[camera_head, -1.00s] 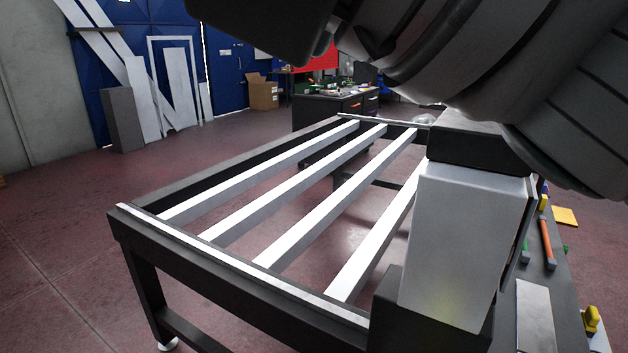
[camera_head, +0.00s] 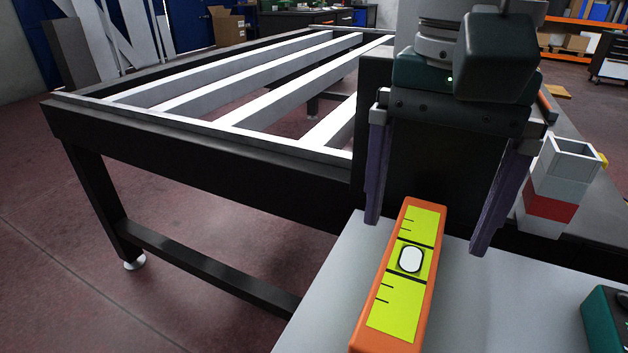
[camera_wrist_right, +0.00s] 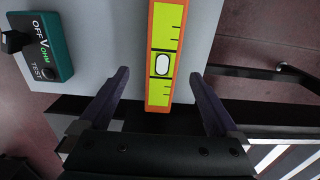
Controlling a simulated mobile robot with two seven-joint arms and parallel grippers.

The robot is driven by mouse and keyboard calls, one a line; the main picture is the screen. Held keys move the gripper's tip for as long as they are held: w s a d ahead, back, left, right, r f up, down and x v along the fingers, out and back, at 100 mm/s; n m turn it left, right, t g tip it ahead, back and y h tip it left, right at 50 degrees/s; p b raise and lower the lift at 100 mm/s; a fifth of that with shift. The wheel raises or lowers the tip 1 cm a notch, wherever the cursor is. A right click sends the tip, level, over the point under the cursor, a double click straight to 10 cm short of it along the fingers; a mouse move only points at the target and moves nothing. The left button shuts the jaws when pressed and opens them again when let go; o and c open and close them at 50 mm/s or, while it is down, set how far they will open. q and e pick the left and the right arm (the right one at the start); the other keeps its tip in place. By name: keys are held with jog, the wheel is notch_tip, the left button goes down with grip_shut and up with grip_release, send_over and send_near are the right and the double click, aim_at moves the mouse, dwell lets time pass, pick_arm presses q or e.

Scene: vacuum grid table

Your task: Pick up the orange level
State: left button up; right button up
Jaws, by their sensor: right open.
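The orange level (camera_head: 431,228) has a yellow-green face with a white bubble window. It lies on a light grey surface (camera_head: 335,290) at the bottom of the head view. In the right wrist view the level (camera_wrist_right: 163,90) runs from the top edge down to between the fingers. My right gripper (camera_head: 425,235) is open, its two purple fingers apart on either side of the level's far end. It also shows in the right wrist view (camera_wrist_right: 163,82), with clear gaps between each finger and the level. My left gripper is not in view.
A black frame table with white slats (camera_head: 230,95) stands behind and to the left. A white and red container (camera_head: 553,185) stands right of the gripper. A teal meter (camera_wrist_right: 42,50) lies on the grey surface beside the level. Grey surface is clear left of the level.

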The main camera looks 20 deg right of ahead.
aim_at(410, 259)
notch_tip(410, 259, down, 6)
jog(key=shift+w+a+f, duration=0.1)
jog(key=shift+c, duration=0.3)
grip_shut()
dwell(0.7)
